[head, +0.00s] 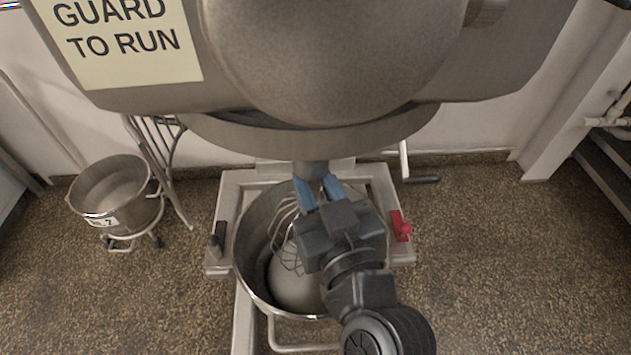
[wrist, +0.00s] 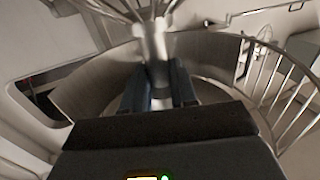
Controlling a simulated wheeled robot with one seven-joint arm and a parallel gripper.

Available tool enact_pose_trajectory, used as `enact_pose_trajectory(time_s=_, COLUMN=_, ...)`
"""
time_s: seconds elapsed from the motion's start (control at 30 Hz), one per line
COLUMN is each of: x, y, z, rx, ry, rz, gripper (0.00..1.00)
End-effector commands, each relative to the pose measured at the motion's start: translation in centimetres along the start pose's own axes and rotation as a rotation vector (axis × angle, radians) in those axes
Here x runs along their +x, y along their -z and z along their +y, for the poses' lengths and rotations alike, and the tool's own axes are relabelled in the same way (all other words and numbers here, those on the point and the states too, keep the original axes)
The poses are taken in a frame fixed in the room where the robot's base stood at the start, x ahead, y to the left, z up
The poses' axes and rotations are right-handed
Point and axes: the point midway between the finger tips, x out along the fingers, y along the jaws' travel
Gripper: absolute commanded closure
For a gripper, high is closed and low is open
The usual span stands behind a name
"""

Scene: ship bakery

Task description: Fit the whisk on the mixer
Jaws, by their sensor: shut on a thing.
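The whisk (head: 287,243) is a wire balloon whisk. It hangs inside the steel mixer bowl (head: 240,268), under the mixer head (head: 330,60). My gripper (head: 318,188) has its blue fingers closed on the whisk's shank, just below the mixer's short steel shaft (head: 309,169). The wrist view shows the fingers around a metal shank (wrist: 156,52), with whisk wires (wrist: 135,10) at the top edge. My gripper hides part of the whisk. I cannot tell whether the shank's top touches the shaft or is seated on it.
A second bowl (head: 112,190) stands on a wheeled dolly at left. The speckled floor is clear at right.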

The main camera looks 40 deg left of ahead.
Motion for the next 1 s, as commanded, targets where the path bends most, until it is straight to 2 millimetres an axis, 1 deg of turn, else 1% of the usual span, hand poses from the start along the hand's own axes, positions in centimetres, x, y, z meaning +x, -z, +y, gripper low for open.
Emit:
enact_pose_trajectory(time_s=0.03, x=0.0, y=0.3, z=0.0, rx=-0.001, ry=-0.001, rz=0.003, gripper=1.00)
enact_pose_trajectory(time_s=1.0, x=0.0, y=1.6, z=0.0, rx=-0.001, ry=0.000, rz=0.004, gripper=1.00)
